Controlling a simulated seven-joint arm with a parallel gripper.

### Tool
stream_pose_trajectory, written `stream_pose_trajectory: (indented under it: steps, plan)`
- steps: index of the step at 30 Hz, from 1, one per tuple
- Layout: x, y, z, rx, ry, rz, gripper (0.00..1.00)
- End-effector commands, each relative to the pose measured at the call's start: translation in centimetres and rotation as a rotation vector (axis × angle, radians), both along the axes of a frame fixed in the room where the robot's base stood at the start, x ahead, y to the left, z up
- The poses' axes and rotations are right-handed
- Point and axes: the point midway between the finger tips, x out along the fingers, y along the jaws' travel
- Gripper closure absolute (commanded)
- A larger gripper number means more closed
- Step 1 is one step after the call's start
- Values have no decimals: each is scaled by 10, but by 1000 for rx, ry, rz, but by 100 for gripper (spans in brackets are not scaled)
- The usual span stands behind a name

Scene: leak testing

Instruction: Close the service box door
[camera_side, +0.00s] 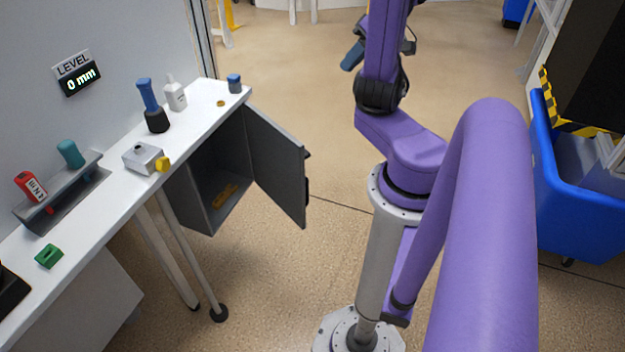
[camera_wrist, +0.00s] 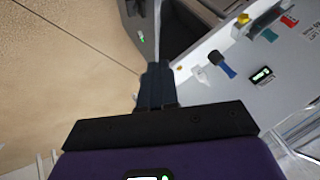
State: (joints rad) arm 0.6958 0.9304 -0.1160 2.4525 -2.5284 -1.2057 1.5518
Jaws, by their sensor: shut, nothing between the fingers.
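The service box (camera_side: 215,175) is dark grey and sits under the white bench. Its door (camera_side: 277,165) stands wide open, swung out to the right, with a dark handle (camera_side: 306,180) near its free edge. A yellow item (camera_side: 224,196) lies on the box floor. The wrist view shows the dark door (camera_wrist: 141,30) at the top, beyond the fingertips. My gripper (camera_wrist: 157,66) is shut and empty, its dark fingers pressed together, apparently apart from the door.
The white bench (camera_side: 95,212) carries a blue-handled tool (camera_side: 150,105), a white bottle (camera_side: 175,94), a metal block with a yellow knob (camera_side: 146,158) and a rack (camera_side: 65,200). A blue bin (camera_side: 585,220) stands at right. Floor in front of the door is clear.

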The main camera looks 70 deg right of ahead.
Motion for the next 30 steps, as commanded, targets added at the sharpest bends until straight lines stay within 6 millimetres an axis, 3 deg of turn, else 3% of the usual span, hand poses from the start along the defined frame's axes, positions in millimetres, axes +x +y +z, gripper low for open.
stream_pose_trajectory:
  steps: [8,30]
  plan:
    - [1,2,-55,9,-2,1,100]
    - [-1,3,-233,12,3,2,100]
